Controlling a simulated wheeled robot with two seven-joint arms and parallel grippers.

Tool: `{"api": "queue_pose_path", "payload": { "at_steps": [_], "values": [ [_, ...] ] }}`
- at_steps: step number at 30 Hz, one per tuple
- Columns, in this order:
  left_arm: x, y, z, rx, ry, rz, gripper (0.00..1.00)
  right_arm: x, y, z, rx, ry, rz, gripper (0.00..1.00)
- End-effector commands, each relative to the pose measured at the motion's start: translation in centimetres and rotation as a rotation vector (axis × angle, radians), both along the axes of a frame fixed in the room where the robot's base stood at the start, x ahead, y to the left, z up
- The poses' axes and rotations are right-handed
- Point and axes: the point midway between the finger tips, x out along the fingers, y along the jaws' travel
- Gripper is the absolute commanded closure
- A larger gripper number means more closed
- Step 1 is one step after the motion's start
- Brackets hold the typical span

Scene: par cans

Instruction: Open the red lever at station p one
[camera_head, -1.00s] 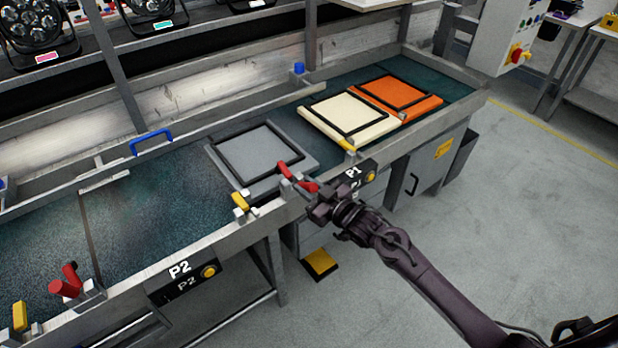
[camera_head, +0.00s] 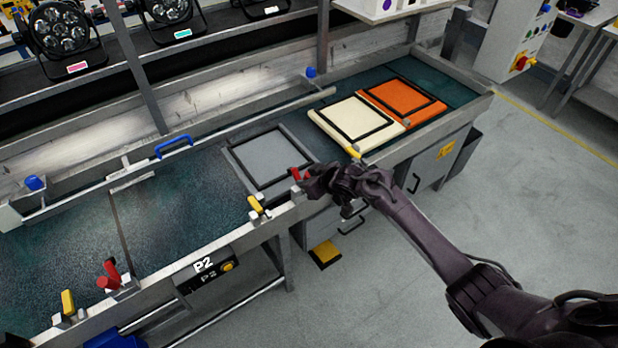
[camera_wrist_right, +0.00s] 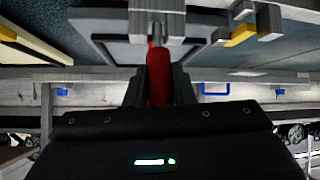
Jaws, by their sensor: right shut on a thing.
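The red lever at station P1 (camera_head: 297,174) sits at the bench's front rail, beside the grey plate (camera_head: 270,158) with a black square outline. In the head view most of the lever is hidden behind my right gripper (camera_head: 312,180). In the right wrist view the red lever (camera_wrist_right: 158,75) stands between the dark fingers of my right gripper (camera_wrist_right: 159,88), which is shut on it. The P1 sign is covered by my right arm in the head view. My left gripper is not in view.
Station P2 has another red lever (camera_head: 110,275) and a yellow block (camera_head: 68,302). A yellow piece (camera_head: 255,203) is on the rail left of my gripper. Cream (camera_head: 340,108) and orange (camera_head: 428,92) plates lie farther right. Blue handle (camera_head: 174,146) stands behind.

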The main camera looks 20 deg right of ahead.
Motion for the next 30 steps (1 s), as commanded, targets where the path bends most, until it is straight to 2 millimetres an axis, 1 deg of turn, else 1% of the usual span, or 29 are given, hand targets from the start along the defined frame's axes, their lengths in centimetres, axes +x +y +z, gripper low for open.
{"api": "queue_pose_path", "payload": {
  "at_steps": [13,14,18,26,30],
  "values": [
    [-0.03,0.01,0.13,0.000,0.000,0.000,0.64,0.14,0.05,0.10,-0.003,0.009,-0.001,1.00],
    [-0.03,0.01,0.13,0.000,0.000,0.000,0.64,0.15,0.04,0.10,-0.003,0.009,-0.001,0.75],
    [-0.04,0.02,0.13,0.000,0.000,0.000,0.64,0.13,0.04,0.10,-0.003,0.009,-0.001,0.57],
    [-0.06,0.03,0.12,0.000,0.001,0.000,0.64,0.09,0.04,0.05,-0.003,0.009,-0.001,0.56],
    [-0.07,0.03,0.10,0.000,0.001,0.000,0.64,-0.33,-0.27,0.36,-0.004,0.009,-0.002,0.56]
  ]
}}
